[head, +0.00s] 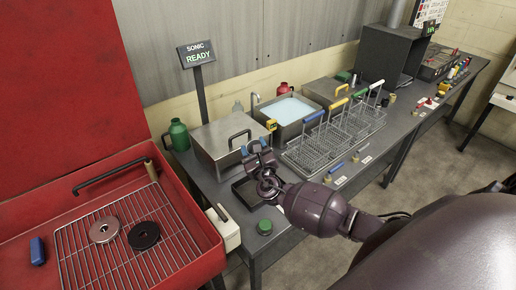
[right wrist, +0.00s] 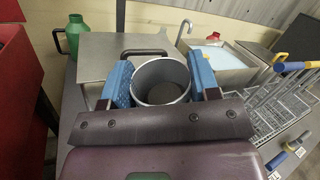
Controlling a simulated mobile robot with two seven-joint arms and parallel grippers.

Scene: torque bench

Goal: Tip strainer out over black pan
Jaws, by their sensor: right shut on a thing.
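The strainer (right wrist: 160,82) is a grey round cup with a dark, grainy-looking bottom, seen from its open end in the right wrist view. My right gripper (right wrist: 163,82) is shut on it, with a blue finger pad at each side. In the head view my right gripper (head: 257,150) is over the bench, in front of the steel box. The black pan (head: 238,188) is a low dark square tray on the bench, just below and beside that gripper, which hides part of it. I cannot tell whether the strainer is directly above the pan. My left gripper is not in view.
A lidded steel box (head: 218,142) stands close behind the gripper. A liquid-filled basin (head: 288,108) and wire baskets (head: 325,140) are to the right. A green-capped jar (head: 265,227) stands near the front edge. A red cabinet (head: 185,215) with a wire rack is at left.

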